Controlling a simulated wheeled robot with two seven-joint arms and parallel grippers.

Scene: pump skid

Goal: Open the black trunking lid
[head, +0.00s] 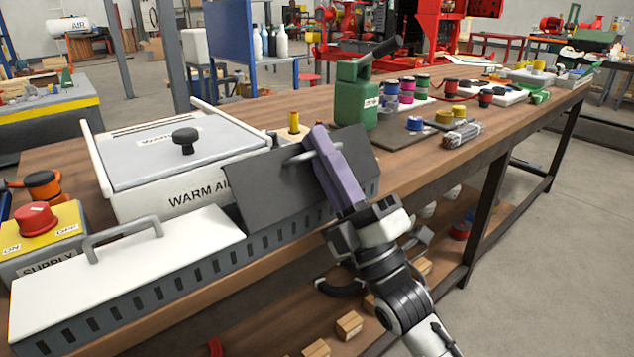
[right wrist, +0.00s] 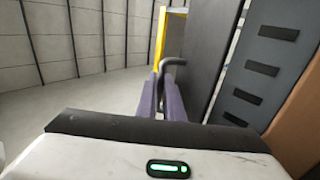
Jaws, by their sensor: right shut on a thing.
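The black trunking lid (head: 262,185) is a dark flat panel on the right part of the slotted grey trunking (head: 180,288). It is tilted up, with its lower edge along the trunking's front edge. Its grey bar handle (head: 297,157) is near the top. My right gripper (head: 316,147), with purple fingers, is shut on this handle. In the right wrist view the handle (right wrist: 171,65) sits between the fingers (right wrist: 162,98), beside the dark lid (right wrist: 208,45). The fingers hide part of the lid in the head view. My left gripper is not in view.
A white lid with a handle (head: 125,248) covers the trunking's left part. Behind stands the WARM AIR box (head: 180,165); a yellow SUPPLY box (head: 48,240) is at left. A green can (head: 355,95) and several coloured spools are on the bench beyond. Floor at right is clear.

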